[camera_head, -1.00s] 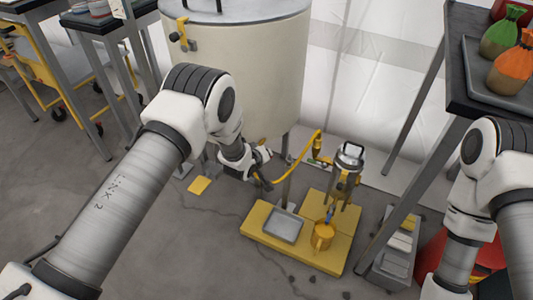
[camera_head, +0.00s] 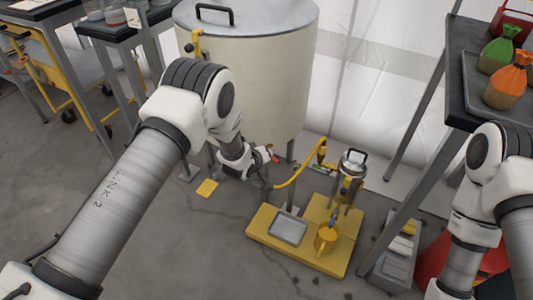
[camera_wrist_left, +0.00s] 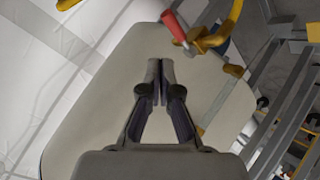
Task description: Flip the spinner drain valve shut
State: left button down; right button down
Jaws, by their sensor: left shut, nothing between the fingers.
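The spinner is a large cream drum (camera_head: 275,75) with a grey lid. Its drain valve shows low on the drum, with a small red handle (camera_head: 275,158). The red handle also shows in the left wrist view (camera_wrist_left: 175,27), joined to a yellow valve body (camera_wrist_left: 215,40). My left gripper (camera_head: 266,155) is low in front of the drum, close by the valve. In the left wrist view its fingers (camera_wrist_left: 159,66) are shut together with nothing between them. The red handle appears just beyond the fingertips, apart from them in the picture. My right gripper is out of view.
A yellow hose (camera_head: 300,168) runs from near the valve to a small metal can (camera_head: 353,165) by a yellow platform (camera_head: 335,258) with a grey tray (camera_head: 288,229). A dark table (camera_head: 470,100) with tied bags stands at right. Open floor lies at left.

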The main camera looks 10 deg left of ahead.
pick_arm(q)
jog(key=s+d+r+p, duration=0.1)
jog(key=s+d+r, duration=0.3)
jog(key=s, duration=0.1)
jog(key=shift+s+r, duration=0.2)
jog(key=shift+r, duration=0.05)
